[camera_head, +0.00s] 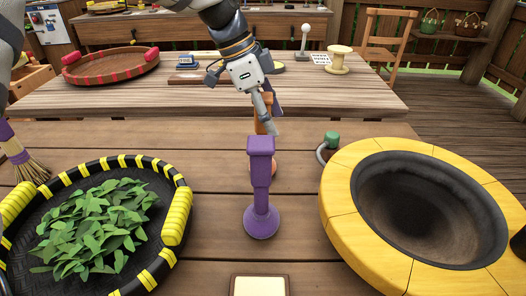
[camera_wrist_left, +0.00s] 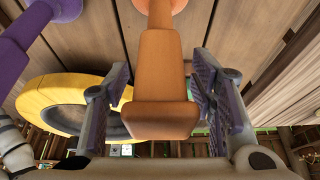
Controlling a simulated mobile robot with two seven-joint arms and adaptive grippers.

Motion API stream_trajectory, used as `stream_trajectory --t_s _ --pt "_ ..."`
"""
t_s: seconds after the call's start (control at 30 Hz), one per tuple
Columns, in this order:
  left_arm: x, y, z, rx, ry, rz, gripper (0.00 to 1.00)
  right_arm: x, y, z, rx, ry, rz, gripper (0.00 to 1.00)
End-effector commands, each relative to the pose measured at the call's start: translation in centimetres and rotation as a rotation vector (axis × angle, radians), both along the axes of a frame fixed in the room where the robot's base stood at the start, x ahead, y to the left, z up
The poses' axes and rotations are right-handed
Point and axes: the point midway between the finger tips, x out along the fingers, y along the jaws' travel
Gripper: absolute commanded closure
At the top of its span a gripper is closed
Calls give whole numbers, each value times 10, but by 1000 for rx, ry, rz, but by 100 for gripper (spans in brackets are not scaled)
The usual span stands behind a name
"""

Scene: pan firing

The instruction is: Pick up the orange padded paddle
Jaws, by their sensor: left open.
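The orange padded paddle (camera_head: 261,127) stands upright on the wooden table behind a purple padded paddle (camera_head: 261,190), which hides much of it in the head view. In the left wrist view, the orange paddle (camera_wrist_left: 162,75) shows its padded block end near the camera, and its round base lies beyond on the planks. My left gripper (camera_head: 267,108) is at the top of the orange paddle. Its fingers (camera_wrist_left: 160,85) are open, one on each side of the block, with narrow gaps visible. My right gripper is not in view.
A black-and-yellow tray of green leaves (camera_head: 176,218) lies at left and a large yellow-rimmed pan (camera_head: 345,205) at right. A green-knobbed item (camera_head: 332,139) is close to the paddles' right. A cream block (camera_head: 259,286) lies at the front. A second table (camera_head: 150,99) stands behind.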

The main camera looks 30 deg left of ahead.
Motion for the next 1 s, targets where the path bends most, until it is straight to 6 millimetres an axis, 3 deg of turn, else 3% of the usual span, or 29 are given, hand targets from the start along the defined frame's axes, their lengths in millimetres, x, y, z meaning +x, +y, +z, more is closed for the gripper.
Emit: stream_trajectory --t_s 0.13,0.37,0.77,1.0 --pt "0 0 1 0 -2 0 49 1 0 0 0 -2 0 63" --pt "0 0 1 0 -1 0 100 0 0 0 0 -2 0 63" --pt "1 0 5 0 -4 0 100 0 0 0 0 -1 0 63" --pt "1 0 26 -1 -5 2 100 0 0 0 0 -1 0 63"
